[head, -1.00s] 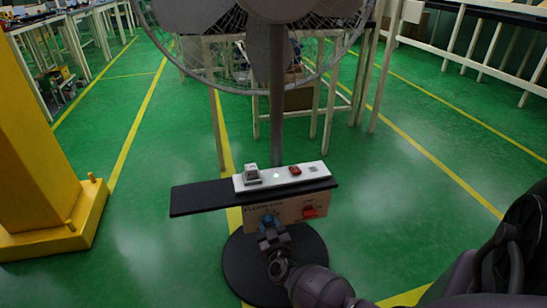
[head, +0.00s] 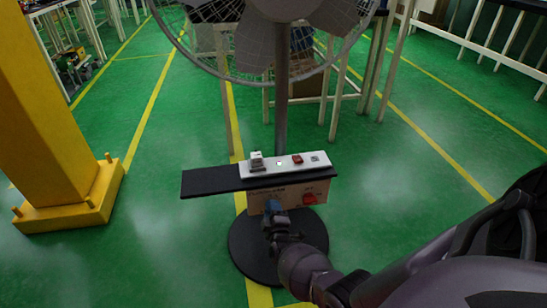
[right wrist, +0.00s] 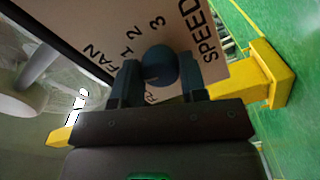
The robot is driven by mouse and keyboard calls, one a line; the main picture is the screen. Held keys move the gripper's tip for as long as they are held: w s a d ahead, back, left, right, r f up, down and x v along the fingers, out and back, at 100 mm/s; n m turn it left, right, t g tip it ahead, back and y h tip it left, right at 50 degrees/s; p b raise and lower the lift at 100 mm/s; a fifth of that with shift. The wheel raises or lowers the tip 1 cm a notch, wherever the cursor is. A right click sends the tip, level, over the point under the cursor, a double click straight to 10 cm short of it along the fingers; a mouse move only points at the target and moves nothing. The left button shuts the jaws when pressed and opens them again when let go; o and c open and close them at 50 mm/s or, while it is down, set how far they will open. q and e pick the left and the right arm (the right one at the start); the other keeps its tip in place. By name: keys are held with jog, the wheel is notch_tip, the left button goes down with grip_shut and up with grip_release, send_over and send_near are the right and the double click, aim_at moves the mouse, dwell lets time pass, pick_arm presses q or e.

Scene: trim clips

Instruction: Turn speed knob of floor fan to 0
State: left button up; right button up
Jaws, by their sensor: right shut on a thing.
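The floor fan (head: 281,120) stands ahead, with a control panel (head: 290,191) on its pole. The blue speed knob (head: 273,205) is on the panel's front face, left of a red knob (head: 309,198). My right gripper (head: 272,213) is at the blue knob. In the right wrist view, its two fingers (right wrist: 160,80) are on either side of the round blue knob (right wrist: 160,62), shut on it. The panel (right wrist: 207,75) shows FAN, SPEED and the numbers 1, 2 and 3. The knob's pointer and the 0 mark cannot be made out. My left gripper is out of view.
A black shelf (head: 211,182) juts left above the panel, bearing a white strip (head: 298,161) with small items. The fan's round black base (head: 246,256) is below. A yellow post (head: 60,120) stands left.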

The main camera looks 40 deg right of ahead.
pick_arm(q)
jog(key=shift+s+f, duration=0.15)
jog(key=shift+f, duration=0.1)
pick_arm(e)
jog(key=shift+n, duration=1.2)
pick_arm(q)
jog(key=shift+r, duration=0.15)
pick_arm(e)
jog(key=o, duration=0.9)
